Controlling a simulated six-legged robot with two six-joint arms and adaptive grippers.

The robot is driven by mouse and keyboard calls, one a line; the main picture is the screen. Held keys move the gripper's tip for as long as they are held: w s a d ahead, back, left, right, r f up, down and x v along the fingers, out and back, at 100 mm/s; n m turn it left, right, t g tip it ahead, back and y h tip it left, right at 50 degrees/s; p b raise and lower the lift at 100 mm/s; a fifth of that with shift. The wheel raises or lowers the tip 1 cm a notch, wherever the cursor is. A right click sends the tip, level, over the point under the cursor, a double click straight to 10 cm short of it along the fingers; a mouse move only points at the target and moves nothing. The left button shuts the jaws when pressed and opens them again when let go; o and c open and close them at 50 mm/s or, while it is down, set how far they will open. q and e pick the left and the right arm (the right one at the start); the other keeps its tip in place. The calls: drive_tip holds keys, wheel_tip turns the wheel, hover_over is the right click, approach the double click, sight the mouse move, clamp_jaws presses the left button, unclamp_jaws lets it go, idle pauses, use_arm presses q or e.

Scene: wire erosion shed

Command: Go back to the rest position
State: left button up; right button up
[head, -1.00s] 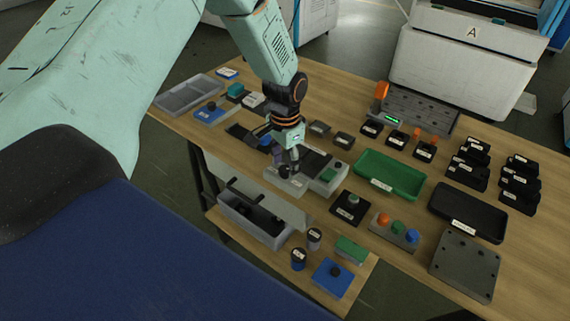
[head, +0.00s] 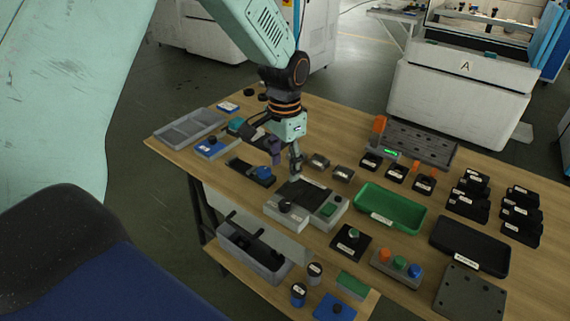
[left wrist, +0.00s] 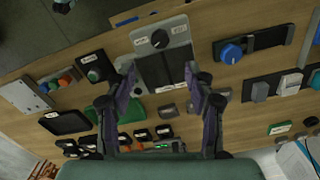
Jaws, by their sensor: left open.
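My left gripper (head: 285,163) is open and empty. It hangs fingers-down over the wooden table (head: 330,268), behind a grey fixture. In the left wrist view the two purple-and-black fingers of the left gripper (left wrist: 160,78) stand wide apart with nothing between them. The knob shows clear of the fingers in the left wrist view (left wrist: 159,39). My right gripper is in neither view.
A blue knob on a black base (head: 264,173) is left of the fixture. A green tray (head: 368,213), a black tray (head: 440,238) and several black holders lie to the right. An orange-topped post (head: 378,126) stands at the back. A grey bin (head: 232,252) sits on the lower shelf.

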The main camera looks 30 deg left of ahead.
use_arm(q)
drive_tip(key=s+d+f+b, duration=0.1)
drive_tip(key=s+d+f, duration=0.15)
drive_tip(key=f, duration=0.35)
drive_tip(key=s+d+f+b, duration=0.1)
drive_tip(key=s+d+f, duration=0.1)
drive_tip(key=s+f, duration=0.35)
drive_tip(key=s+d+f+n+b, duration=0.1)
drive_tip(key=s+f+n, duration=0.1)
drive_tip(key=s+f, duration=0.5)
drive_tip(key=s+d+f+n+b, duration=0.2)
drive_tip(key=s+f, duration=0.6)
drive_tip(key=s, duration=0.9)
drive_tip(key=shift+s+d, duration=0.15)
drive_tip(key=shift+d, duration=0.15)
